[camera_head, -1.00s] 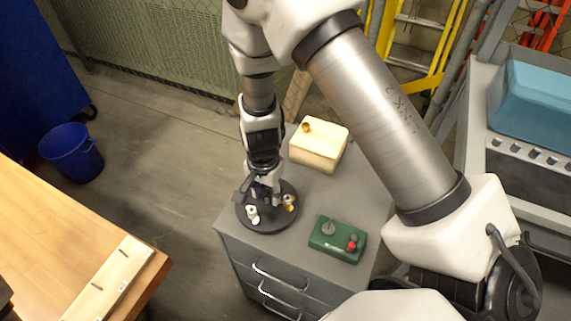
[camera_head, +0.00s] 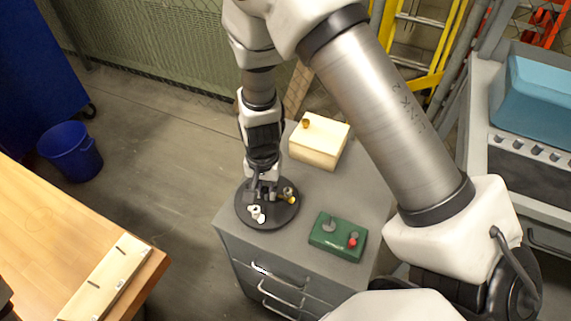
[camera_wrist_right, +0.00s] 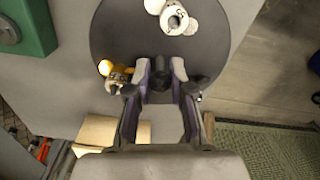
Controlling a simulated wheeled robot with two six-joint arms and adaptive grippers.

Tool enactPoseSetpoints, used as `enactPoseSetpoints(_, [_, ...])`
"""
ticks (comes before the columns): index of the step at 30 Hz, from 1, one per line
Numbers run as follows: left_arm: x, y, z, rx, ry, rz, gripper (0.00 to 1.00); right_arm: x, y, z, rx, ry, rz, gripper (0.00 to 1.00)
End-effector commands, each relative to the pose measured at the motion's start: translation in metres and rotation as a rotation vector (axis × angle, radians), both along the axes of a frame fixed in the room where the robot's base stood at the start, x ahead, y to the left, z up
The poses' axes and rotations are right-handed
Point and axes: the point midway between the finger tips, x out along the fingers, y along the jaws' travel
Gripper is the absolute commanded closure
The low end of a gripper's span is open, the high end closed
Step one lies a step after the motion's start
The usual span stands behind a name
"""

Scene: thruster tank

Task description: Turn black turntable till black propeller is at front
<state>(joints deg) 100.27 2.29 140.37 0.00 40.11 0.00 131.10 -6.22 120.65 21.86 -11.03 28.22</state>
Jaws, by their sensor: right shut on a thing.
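The black turntable (camera_head: 281,216) is a round dark disc on top of the grey cabinet. White pieces (camera_head: 256,213) stand near its front, and a metal and yellow piece (camera_head: 290,196) stands at its right; the wrist view shows these white pieces (camera_wrist_right: 174,18) and the brass-yellow piece (camera_wrist_right: 118,72) too. My right gripper (camera_head: 262,190) points down over the disc. In the right wrist view its fingers (camera_wrist_right: 161,68) are closed on a dark post (camera_wrist_right: 160,78) on the turntable. I cannot clearly make out the black propeller. My left gripper is not in view.
A green control box (camera_head: 337,237) with a red button sits at the cabinet's front right. A cream box (camera_head: 319,145) stands behind the turntable. A wooden table (camera_head: 45,235) is at left, beyond a floor gap. A blue bucket (camera_head: 71,152) stands on the floor.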

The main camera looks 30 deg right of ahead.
Motion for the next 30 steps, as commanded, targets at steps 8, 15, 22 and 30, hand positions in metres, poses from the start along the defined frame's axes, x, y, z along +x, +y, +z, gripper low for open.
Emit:
enactPoseSetpoints(8, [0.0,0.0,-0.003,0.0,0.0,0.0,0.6,0.0,0.0,0.0,-0.001,0.001,0.049,1.0])
enactPoseSetpoints(15, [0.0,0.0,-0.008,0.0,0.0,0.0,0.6,0.0,0.0,-0.002,-0.001,-0.001,0.108,1.0])
enactPoseSetpoints(22, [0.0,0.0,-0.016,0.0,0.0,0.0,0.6,0.0,0.0,-0.002,0.0,0.0,0.277,1.0])
enactPoseSetpoints(30, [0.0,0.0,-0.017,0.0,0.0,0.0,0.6,-0.001,0.0,-0.001,0.0,0.001,0.35,1.0])
